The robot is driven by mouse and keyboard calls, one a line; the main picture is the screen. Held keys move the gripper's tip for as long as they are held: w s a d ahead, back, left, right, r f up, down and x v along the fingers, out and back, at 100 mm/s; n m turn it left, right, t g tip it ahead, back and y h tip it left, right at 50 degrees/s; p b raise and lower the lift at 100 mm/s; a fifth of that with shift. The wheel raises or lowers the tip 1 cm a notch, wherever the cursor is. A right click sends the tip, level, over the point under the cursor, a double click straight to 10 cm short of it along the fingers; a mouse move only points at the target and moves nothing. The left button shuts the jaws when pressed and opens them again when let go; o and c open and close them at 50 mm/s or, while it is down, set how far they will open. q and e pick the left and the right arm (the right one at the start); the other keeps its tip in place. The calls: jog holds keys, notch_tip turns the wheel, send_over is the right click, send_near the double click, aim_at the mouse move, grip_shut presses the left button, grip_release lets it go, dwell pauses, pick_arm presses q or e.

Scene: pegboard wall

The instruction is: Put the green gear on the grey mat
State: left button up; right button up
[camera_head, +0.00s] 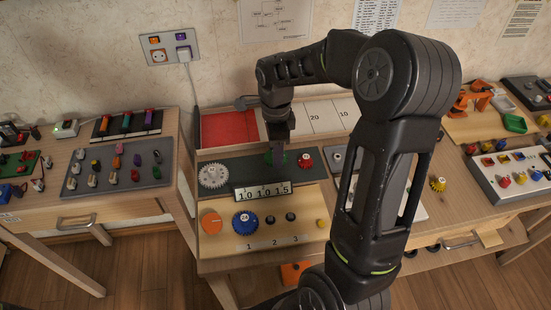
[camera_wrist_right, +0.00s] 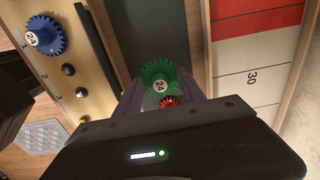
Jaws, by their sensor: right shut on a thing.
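The green gear (camera_wrist_right: 160,84), marked 24, is between the fingers of my right gripper (camera_wrist_right: 158,92) in the right wrist view. In the head view, my right gripper (camera_head: 278,155) points down over the dark grey strip (camera_head: 235,160) on the middle table, and a bit of green (camera_head: 283,160) shows behind its fingers. I cannot tell whether the gear touches the strip. A small red gear (camera_head: 305,161) is close beside it on the right. My left gripper is not in view.
An orange disc (camera_head: 211,222) and a blue gear (camera_head: 245,222) lie in front. A red-and-white panel (camera_head: 228,129) is behind. My right arm hides the table's right part.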

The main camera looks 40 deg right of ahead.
jog(key=shift+f, duration=1.85)
jog(key=shift+f, duration=0.15)
jog(key=o, duration=1.3)
notch_tip(320, 180, up, 12)
jog(key=shift+r, duration=0.15)
